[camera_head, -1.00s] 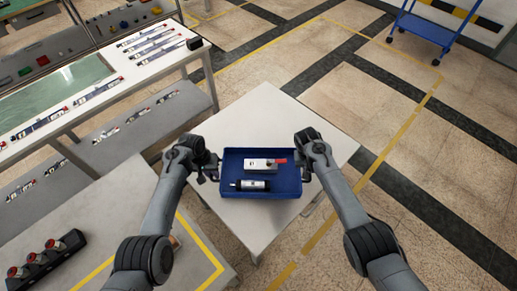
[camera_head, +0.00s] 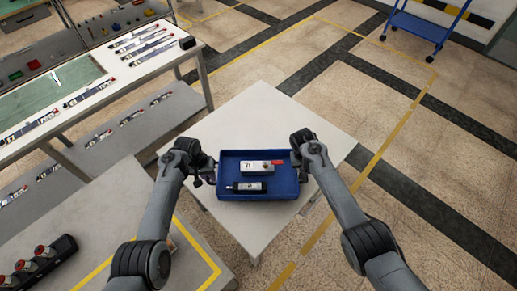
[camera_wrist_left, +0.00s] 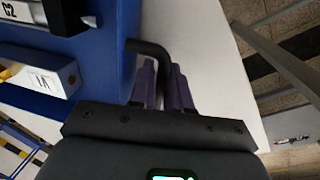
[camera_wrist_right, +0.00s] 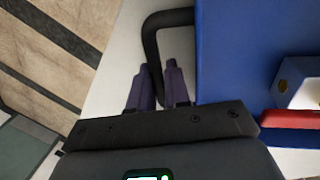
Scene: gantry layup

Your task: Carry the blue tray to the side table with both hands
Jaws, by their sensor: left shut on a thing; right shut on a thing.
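The blue tray (camera_head: 258,192) is over the white side table (camera_head: 262,112) in the head view; whether it touches the tabletop cannot be told. It holds a white box-shaped part with a red end (camera_head: 258,167) and a dark cylinder with a white label (camera_head: 248,187). My left gripper (camera_head: 211,176) is shut on the tray's black left handle (camera_wrist_left: 155,50). My right gripper (camera_head: 298,168) is shut on the black right handle (camera_wrist_right: 152,45). The purple finger pads show around both handles in the wrist views.
A grey table with yellow tape (camera_head: 200,250) and a dark holder with red-topped items (camera_head: 35,265) stands at lower left. A long workbench (camera_head: 125,70) is at upper left. A blue cart (camera_head: 420,28) stands at the back right. The tabletop beyond the tray is clear.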

